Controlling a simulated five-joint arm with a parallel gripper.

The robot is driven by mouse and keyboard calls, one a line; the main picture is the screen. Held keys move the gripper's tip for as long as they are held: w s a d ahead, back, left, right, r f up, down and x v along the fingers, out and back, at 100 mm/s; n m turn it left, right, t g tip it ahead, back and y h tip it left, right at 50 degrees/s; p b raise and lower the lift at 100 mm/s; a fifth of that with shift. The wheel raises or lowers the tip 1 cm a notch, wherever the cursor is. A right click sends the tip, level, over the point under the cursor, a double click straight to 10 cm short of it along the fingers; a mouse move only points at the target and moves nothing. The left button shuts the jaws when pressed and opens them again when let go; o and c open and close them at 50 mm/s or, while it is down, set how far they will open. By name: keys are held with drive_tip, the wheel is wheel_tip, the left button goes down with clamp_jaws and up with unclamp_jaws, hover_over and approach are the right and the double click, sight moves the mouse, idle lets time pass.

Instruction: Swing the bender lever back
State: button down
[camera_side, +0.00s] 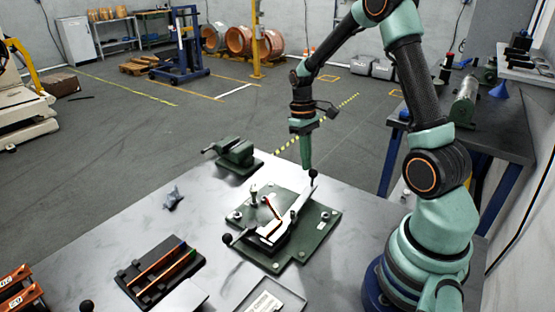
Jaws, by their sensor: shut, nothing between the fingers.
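The bender (291,242) is a dark green plate bolted on the grey table. Its lever (304,198) is a light metal bar running up and right across the plate, with a black ball knob (313,173) at its far right end. A copper-coloured strip (272,208) shows at the middle of the bender. Another black knob (227,239) sticks out at the bender's left. My gripper (308,168) is shut and points down, right beside the lever's far knob. I cannot tell whether it touches the knob.
A green vise (235,153) stands at the table's back edge. A dark rack (160,273) with coloured strips lies at front left, and a shallow tray (272,297) at the front. A small grey crumpled piece (173,198) lies at left. The table between is clear.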

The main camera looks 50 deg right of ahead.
drive_tip(key=shift+s+d+m, duration=0.15)
drive_tip(key=shift+s+m, duration=0.45)
drive_tip(key=shift+s, duration=0.3)
drive_tip(key=shift+w+d+r, duration=0.1)
drive_tip(key=shift+w+r, duration=0.1)
drive_tip(key=shift+w, duration=0.3)
drive_tip(key=w+r, duration=0.5)
drive_tip(key=r, duration=0.6)
drive_tip(key=s+a+r+n+t, duration=0.1)
drive_tip(key=s+a+r+t, duration=0.1)
drive_tip(key=s+a, duration=0.3)
drive_tip(key=s+a+r+n+t+h, duration=0.1)
drive_tip(key=s+a+r+t, duration=0.2)
drive_tip(key=a, duration=0.9)
drive_tip(key=s+t, duration=0.2)
drive_tip(key=shift+a+r+t, duration=0.15)
drive_tip(key=shift+a+t, duration=0.15)
drive_tip(key=shift+a, duration=0.1)
